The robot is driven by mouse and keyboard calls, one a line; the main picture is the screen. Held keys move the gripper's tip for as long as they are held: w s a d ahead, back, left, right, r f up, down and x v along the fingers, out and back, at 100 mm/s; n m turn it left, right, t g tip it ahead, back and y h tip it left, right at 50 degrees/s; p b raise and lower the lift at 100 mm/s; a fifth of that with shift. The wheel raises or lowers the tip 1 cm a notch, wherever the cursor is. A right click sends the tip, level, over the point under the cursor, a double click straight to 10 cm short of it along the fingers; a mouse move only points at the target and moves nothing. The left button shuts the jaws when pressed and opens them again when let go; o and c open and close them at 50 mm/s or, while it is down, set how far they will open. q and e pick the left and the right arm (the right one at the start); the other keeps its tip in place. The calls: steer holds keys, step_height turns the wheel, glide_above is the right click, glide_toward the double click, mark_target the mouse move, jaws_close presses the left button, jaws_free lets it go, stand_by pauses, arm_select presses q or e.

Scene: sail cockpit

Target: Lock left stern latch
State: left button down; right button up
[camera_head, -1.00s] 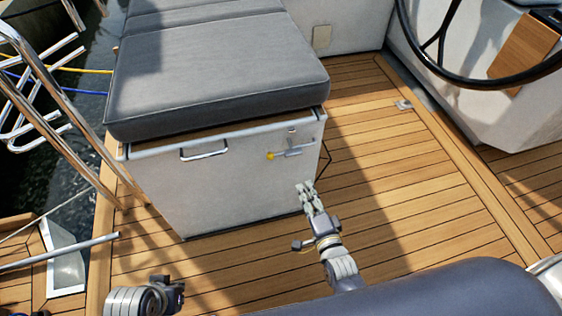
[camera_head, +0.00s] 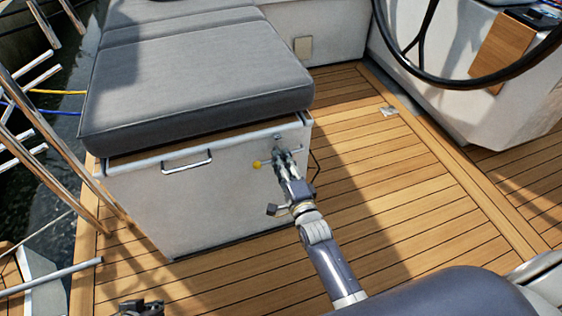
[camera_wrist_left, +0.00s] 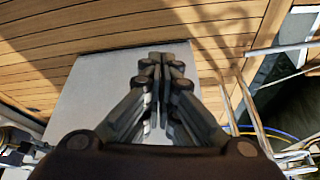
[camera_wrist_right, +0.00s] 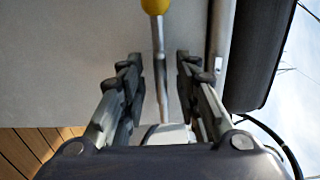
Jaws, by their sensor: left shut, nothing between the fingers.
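The stern latch, a metal lever with a yellow ball knob (camera_head: 257,165), is on the upper right of the white seat locker's front. In the head view my right gripper (camera_head: 281,157) is at the latch and covers part of it. In the right wrist view the lever (camera_wrist_right: 159,50) runs between the two separated fingers of my right gripper (camera_wrist_right: 158,62), with the yellow knob beyond the tips at the top. My left gripper (camera_head: 140,306) is cut off at the bottom edge of the head view. In the left wrist view (camera_wrist_left: 163,65) its fingers are together and empty, over the pale locker front.
A grey cushion (camera_head: 200,70) lies on top of the locker. A metal handle (camera_head: 187,162) is on its front, left of the latch. Metal rails (camera_head: 55,160) stand at the left, a black steering wheel (camera_head: 480,84) at the upper right. The teak deck (camera_head: 390,200) is clear at the right.

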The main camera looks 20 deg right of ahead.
steer(key=shift+w, duration=0.6)
arm_select(q)
steer(key=shift+w+d+r+t, duration=0.1)
steer(key=shift+w+d+t, duration=0.1)
steer(key=shift+w, duration=0.2)
steer(key=shift+w+d+r+t, duration=0.1)
steer(key=shift+w+t, duration=0.1)
steer(key=shift+w, duration=0.2)
arm_select(e)
steer(key=shift+c, duration=0.6)
jaws_close()
